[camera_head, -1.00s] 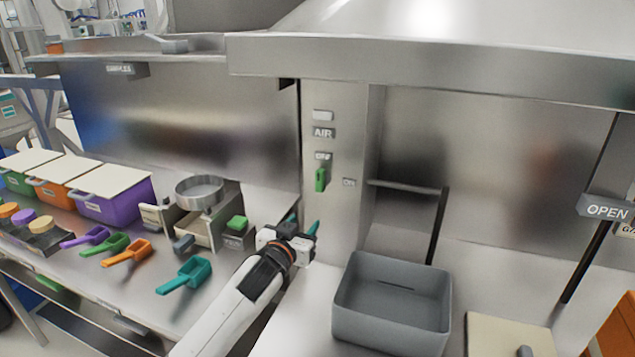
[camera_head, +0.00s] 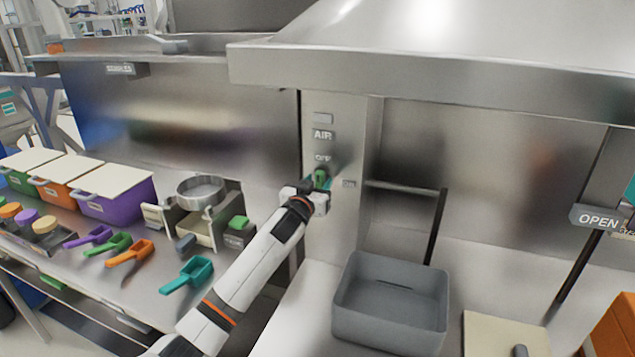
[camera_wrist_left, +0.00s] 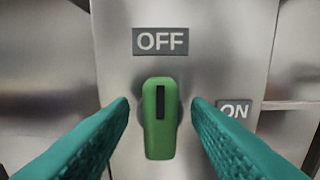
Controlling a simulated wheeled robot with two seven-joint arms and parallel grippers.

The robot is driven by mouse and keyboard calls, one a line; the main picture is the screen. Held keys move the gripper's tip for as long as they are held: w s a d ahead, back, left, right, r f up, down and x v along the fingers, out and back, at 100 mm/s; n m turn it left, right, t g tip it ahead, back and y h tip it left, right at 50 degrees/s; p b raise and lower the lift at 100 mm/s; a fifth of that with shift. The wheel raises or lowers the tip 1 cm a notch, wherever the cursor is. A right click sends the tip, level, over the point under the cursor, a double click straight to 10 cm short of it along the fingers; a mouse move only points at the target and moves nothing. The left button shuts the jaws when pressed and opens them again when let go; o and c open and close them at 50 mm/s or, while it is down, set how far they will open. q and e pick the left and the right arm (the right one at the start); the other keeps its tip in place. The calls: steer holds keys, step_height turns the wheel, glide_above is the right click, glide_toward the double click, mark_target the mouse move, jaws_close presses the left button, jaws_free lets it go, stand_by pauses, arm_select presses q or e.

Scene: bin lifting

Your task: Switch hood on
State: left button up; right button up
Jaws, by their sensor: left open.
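The green hood switch (camera_wrist_left: 160,118) is on the steel panel, upright, with its dark slot pointing up to the OFF label (camera_wrist_left: 161,41). The ON label (camera_wrist_left: 234,109) is to its right. In the head view the switch (camera_head: 321,177) is partly hidden by my left gripper (camera_head: 321,183). In the left wrist view my left gripper (camera_wrist_left: 160,122) is open, with one teal finger on each side of the switch and visible gaps to it. My right gripper is not in view.
A grey bin (camera_head: 391,303) stands on the counter below right of the panel. The steel hood edge (camera_head: 430,75) overhangs above. A purple bin (camera_head: 115,198), scoops and a sieve (camera_head: 201,190) are on the left counter.

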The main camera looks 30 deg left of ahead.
arm_select(q)
steer(key=shift+w, duration=0.2)
jaws_close()
